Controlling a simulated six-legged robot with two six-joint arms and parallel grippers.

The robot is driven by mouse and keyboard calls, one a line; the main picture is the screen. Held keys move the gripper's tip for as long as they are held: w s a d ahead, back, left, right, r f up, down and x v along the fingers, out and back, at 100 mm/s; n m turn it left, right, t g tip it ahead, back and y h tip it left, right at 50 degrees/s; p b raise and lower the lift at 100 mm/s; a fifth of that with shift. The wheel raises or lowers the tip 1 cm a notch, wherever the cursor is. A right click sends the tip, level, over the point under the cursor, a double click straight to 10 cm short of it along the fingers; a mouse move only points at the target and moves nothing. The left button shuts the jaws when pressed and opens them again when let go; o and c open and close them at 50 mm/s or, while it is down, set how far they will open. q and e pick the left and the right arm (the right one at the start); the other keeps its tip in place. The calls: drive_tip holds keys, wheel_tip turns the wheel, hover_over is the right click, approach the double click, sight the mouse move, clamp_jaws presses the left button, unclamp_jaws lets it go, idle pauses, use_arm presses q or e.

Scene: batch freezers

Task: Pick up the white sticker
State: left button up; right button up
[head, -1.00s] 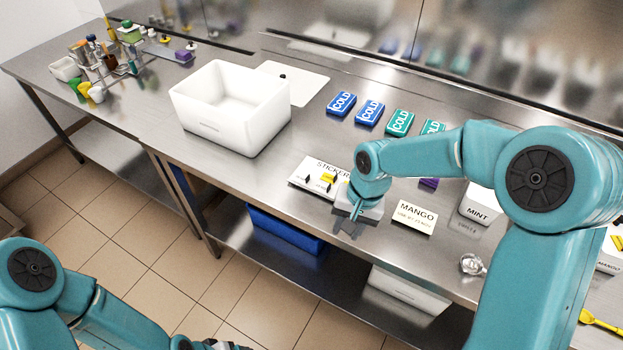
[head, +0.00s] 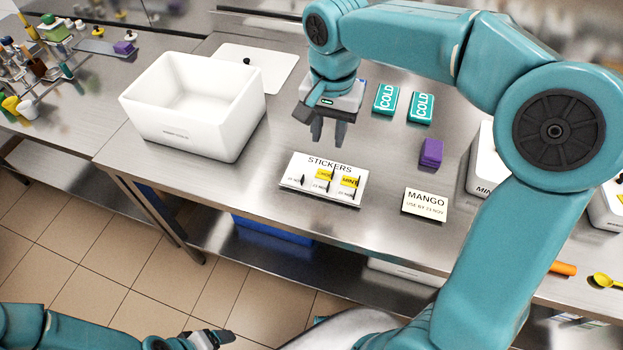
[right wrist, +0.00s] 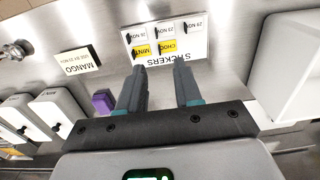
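The sticker sheet (head: 291,190), a white card marked STICKERS, lies on the steel bench. Its front row holds white dated stickers (head: 322,187), each with a dark tab; behind them are yellow stickers (head: 349,181). In the right wrist view the white stickers (right wrist: 165,30) lie in a row beyond the yellow CHOC and MINT ones (right wrist: 168,46). My right gripper (head: 328,139) is open and empty, above the bench just behind the sheet; its fingers point down, apart from the sheet (right wrist: 205,52). My left gripper (head: 215,338) is low at the bottom edge, away from the bench; its opening is unclear.
A white open box (head: 190,135) stands left of the sheet, its lid (head: 275,68) behind. A MANGO card (head: 425,204) and a purple block (head: 431,152) are to the right. Teal COLD packs (head: 421,107) lie further back. The bench around the sheet is clear.

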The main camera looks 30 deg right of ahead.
hover_over(328, 186)
wheel_tip(328, 186, down, 10)
drive_tip(key=shift+r, duration=0.1)
drive_tip(key=shift+s+f, duration=0.2)
drive_tip(key=shift+f, duration=0.3)
wheel_tip(328, 186, down, 5)
drive_tip(key=shift+w+f, duration=0.1)
drive_tip(key=shift+w, duration=0.05)
clamp_jaws()
